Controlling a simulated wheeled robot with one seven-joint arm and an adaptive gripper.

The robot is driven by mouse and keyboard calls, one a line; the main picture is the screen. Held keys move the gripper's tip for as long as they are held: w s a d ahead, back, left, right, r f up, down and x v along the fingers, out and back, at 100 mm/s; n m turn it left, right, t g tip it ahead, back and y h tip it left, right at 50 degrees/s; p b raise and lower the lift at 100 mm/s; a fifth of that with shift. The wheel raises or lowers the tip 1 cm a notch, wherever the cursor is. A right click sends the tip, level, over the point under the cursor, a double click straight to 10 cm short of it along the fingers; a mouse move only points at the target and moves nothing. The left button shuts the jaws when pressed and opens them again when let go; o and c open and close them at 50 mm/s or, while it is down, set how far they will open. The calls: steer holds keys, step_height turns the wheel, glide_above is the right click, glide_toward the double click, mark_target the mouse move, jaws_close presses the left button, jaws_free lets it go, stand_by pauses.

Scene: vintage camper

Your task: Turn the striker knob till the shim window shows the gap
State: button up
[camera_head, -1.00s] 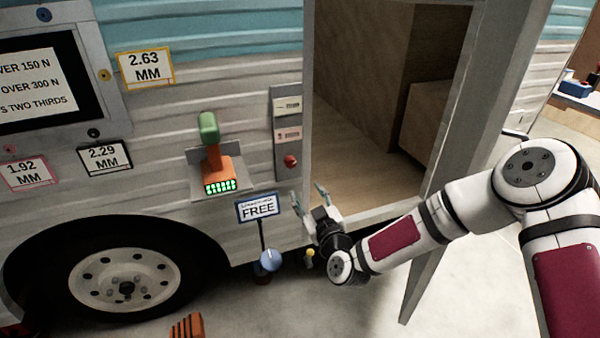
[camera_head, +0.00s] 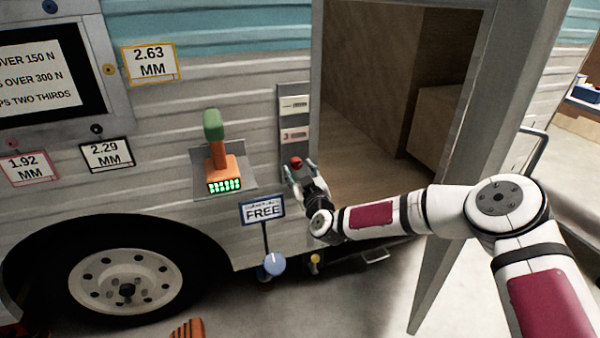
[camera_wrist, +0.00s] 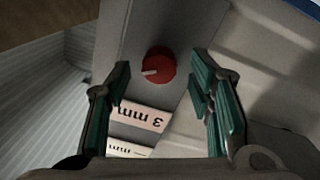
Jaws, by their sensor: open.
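The red striker knob (camera_head: 296,163) sits low on a grey upright plate (camera_head: 294,98) beside the doorway. In the wrist view the red knob (camera_wrist: 159,66) has a pale pointer mark on its face. My gripper (camera_head: 302,174) is open at the knob, and its green-padded fingers (camera_wrist: 165,95) stand on either side of it, apart from it in the wrist view. A shim window (camera_wrist: 138,114) reads "3 mm", upside down in that view. The scale window (camera_head: 294,104) above it is too small to read.
Tags on the camper wall read 2.63 MM (camera_head: 149,64), 2.29 MM (camera_head: 107,154) and 1.92 MM (camera_head: 31,168). An orange and green device (camera_head: 220,150) with a lit display sits on a bracket left of the plate. A FREE sign (camera_head: 263,209) stands below. The open door (camera_head: 460,150) is right.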

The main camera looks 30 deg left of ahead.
steer(key=shift+w+a, duration=0.2)
steer(key=shift+w, duration=0.05)
steer(key=shift+c, duration=0.6)
jaws_close()
steer(key=shift+m+b, duration=0.3)
steer(key=shift+m, duration=0.1)
steer(key=shift+r+m+b, duration=0.1)
steer(key=shift+m+b, duration=1.3)
steer(key=shift+m, duration=1)
